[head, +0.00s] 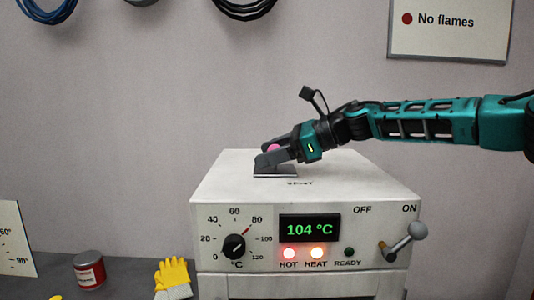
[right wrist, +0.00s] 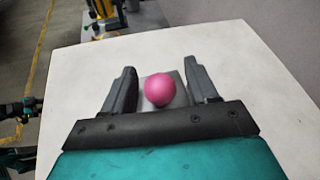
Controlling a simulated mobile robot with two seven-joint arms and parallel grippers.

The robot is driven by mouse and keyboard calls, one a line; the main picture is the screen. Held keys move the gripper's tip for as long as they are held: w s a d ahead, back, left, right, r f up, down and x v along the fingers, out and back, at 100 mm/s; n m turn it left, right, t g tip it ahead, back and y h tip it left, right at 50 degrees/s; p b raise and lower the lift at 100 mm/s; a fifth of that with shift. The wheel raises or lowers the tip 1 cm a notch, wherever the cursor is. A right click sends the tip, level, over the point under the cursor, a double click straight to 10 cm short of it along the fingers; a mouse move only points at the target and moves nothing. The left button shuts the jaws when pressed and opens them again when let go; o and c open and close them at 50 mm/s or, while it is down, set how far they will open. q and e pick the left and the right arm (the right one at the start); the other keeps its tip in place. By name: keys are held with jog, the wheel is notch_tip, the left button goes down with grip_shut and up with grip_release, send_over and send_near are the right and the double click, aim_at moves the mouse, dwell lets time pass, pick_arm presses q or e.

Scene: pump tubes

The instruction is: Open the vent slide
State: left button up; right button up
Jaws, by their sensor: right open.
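The vent slide is a dark plate (head: 275,171) on top of the white oven, behind the word VENT. A pink ball knob (right wrist: 160,89) stands on it; it also shows in the head view (head: 273,148), partly hidden by my gripper. My right gripper (head: 268,158) reaches in from the right at the level of the knob. In the right wrist view its two fingers (right wrist: 161,84) stand apart, one on each side of the knob, with a gap on both sides. Part of the plate is hidden by the gripper. My left gripper is not in the head view.
The white oven (head: 345,185) carries a dial (head: 234,246), a display reading 104 °C (head: 309,228), lit HOT and HEAT lamps, and a lever (head: 403,243). The oven's top is otherwise clear.

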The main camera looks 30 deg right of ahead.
jog(key=shift+w+a+f, duration=0.2)
jog(key=shift+w+a, duration=0.15)
jog(key=shift+w, duration=0.05)
jog(key=shift+c, duration=0.4)
grip_shut()
